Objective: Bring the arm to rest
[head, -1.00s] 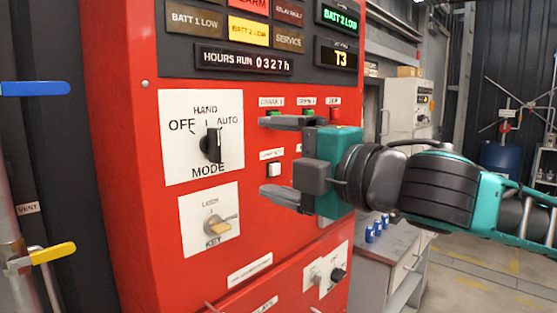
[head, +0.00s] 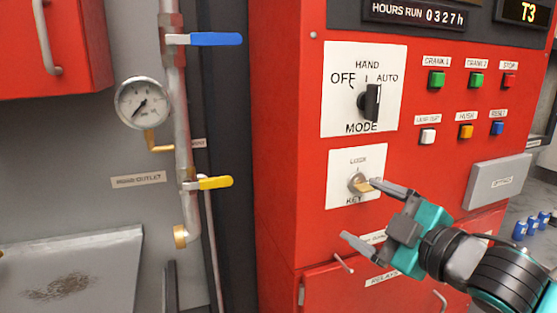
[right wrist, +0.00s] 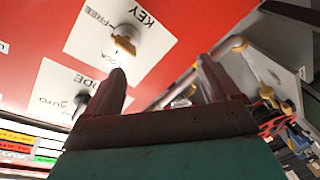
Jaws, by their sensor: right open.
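My right gripper (head: 362,215) is open and empty in front of the red panel (head: 290,150), just below and right of the key switch (head: 359,184). In the head view its upper finger overlaps the edge of the key plate; I cannot tell whether it touches. In the right wrist view the two fingers (right wrist: 160,85) are spread with nothing between them, and the brass key (right wrist: 125,45) shows beyond the left finger. The mode knob (head: 370,101) sits above the key plate, its pointer near upright. My left gripper is not in view.
Crank, stop and other push buttons (head: 436,80) are right of the mode knob. A pipe with a blue lever (head: 213,39), a yellow lever (head: 212,183) and a pressure gauge (head: 143,103) stands at the left. A relay door (head: 325,283) is below. Small blue objects (head: 520,230) stand at right.

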